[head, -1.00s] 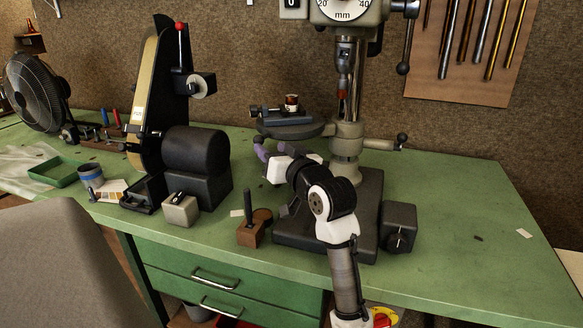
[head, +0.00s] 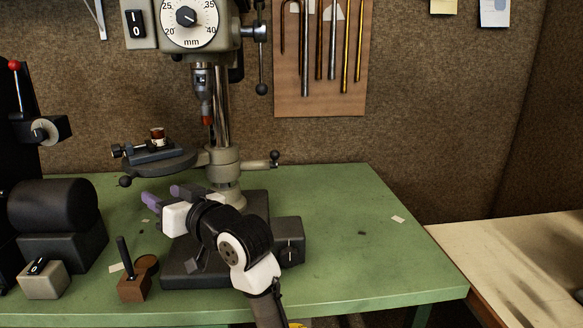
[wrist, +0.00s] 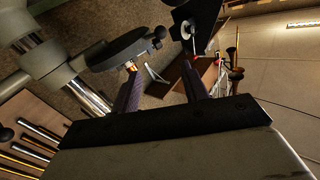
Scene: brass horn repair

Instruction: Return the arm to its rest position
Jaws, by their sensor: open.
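My gripper (head: 162,193) has purple fingers, spread apart with nothing between them. In the head view it is to the left of the drill press column, in front of and below the round drill table (head: 160,163). My arm reaches up from the bottom edge and bends to the left over the drill press base (head: 183,274). In the wrist view the gripper (wrist: 160,72) shows two separate fingers, with the round drill table (wrist: 118,50) beyond the left one.
The drill press column (head: 221,100) stands close behind my arm. A switch box (head: 289,240) is to its right. A wooden block with a black handle (head: 133,286) and a black machine (head: 55,215) are on the left. The green bench (head: 375,235) is mostly clear on the right.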

